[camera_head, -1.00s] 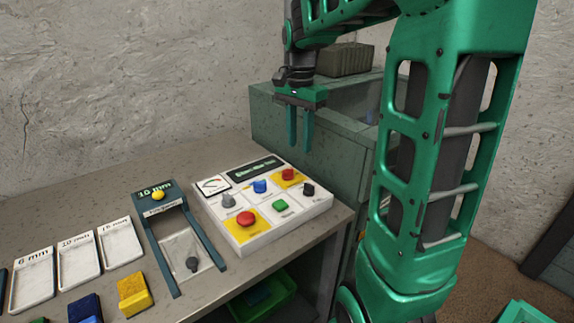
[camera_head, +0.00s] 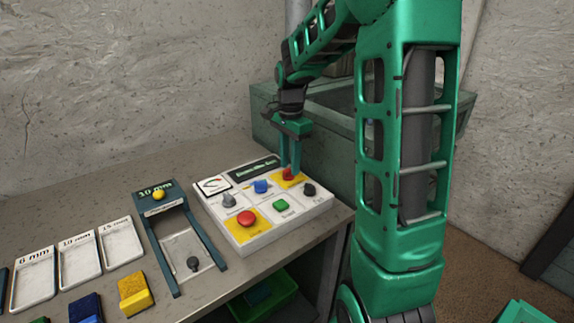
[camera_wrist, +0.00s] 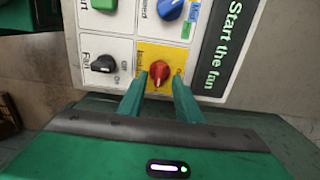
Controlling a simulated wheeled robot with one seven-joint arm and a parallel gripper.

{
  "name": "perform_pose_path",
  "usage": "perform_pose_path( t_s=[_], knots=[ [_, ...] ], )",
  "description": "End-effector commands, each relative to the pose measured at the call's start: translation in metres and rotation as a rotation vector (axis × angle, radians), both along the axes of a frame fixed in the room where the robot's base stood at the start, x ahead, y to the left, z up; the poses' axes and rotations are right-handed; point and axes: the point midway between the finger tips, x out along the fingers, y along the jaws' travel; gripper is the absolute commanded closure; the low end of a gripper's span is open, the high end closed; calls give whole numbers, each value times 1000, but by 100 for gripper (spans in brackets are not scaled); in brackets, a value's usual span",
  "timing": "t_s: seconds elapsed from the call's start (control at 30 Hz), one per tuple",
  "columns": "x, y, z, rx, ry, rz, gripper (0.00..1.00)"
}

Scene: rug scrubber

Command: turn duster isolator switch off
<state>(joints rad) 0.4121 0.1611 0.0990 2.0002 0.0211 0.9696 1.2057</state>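The white control panel (camera_head: 262,237) lies on the bench. A red rotary knob (camera_wrist: 158,72) on a yellow plate, likely the isolator switch, is at the panel's far right corner; its label is too small to read. The same red knob (camera_head: 289,174) is partly hidden by my fingers in the head view. My gripper (camera_wrist: 160,77) points down at it, with one green finger on each side and gaps showing between fingers and knob. The gripper is open and empty. I cannot tell from these views how deep the fingertips reach.
Beside the knob are a black fan knob (camera_wrist: 103,64) and a blue knob (camera_wrist: 170,9). A red push button (camera_head: 246,218) and a green button (camera_head: 281,205) sit nearer. The display (camera_wrist: 224,45) reads "Start the fan". A grey-green box (camera_head: 335,125) stands behind.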

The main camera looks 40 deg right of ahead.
Motion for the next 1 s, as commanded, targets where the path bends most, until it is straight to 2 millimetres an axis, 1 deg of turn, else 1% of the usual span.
perform_pose_path(
  t_s=[0.13, 0.4, 0.43, 0.47, 0.5, 0.53, 0.57, 0.83, 1.0],
  knots=[
    [0, 0, -7, 0, 0, 0, 69],
    [0, 0, -8, 0, -1, 0, 69],
    [0, 0, -8, 0, -1, 0, 74],
    [0, 0, -8, 0, -1, 0, 81],
    [0, 0, -8, 0, -1, 0, 90],
    [0, 0, -8, 0, -1, 0, 97],
    [0, 0, -8, 0, -1, 0, 100],
    [1, 0, -8, -1, -3, 11, 100],
    [1, 0, -8, -1, -4, 61, 100]
  ],
)
